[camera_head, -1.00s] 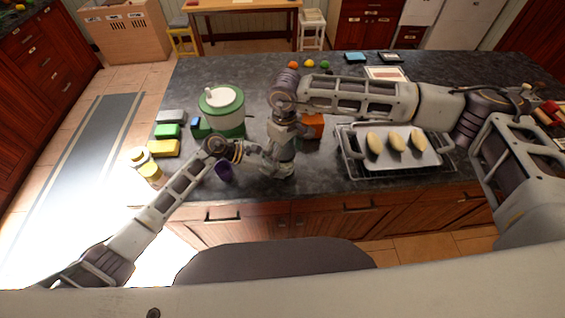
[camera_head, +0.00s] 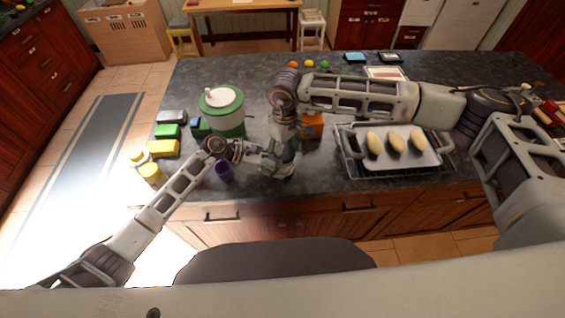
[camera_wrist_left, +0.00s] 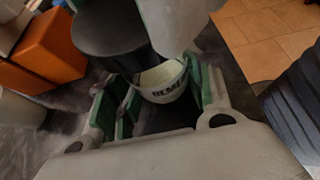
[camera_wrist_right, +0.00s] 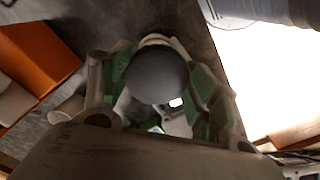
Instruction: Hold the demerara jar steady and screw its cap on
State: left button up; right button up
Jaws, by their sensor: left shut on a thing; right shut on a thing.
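The demerara jar (camera_wrist_left: 165,82), pale with a dark-lettered label, is held between the green-padded fingers of my left gripper (camera_wrist_left: 158,100), which is shut on it. The dark grey cap (camera_wrist_right: 157,75) sits between the fingers of my right gripper (camera_wrist_right: 160,92), shut on it. The cap also shows in the left wrist view (camera_wrist_left: 110,38), where it overlaps the jar's top. I cannot tell whether its threads are engaged. In the head view both grippers meet above the counter's front part, left of the tray, and hide the jar and cap.
An orange box (camera_head: 312,126) and a rack with a tray of rolls (camera_head: 425,155) are to the right. Yellow-topped jars (camera_head: 150,171) stand at the counter's left edge.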

jog(key=shift+s+a+f+m, duration=0.2)
jog(key=shift+s+m, duration=0.1)
jog(key=shift+m, duration=0.7)
jog(key=shift+s+a+f+m, duration=0.1)
jog(key=shift+s+a+m, duration=0.15)
jog(key=shift+m, duration=0.75)
jog(key=shift+d+m, duration=0.1)
jog(key=shift+m, duration=2.2)
jog(key=o, duration=0.9)
jog(key=shift+w+d, duration=0.1)
jog(key=shift+o, duration=0.4)
jog(key=shift+w+d, duration=0.1)
jog(key=shift+w, duration=0.1)
jog(key=shift+r, duration=0.15)
jog(key=shift+w+r, duration=0.1)
jog(key=shift+r, duration=2.45)
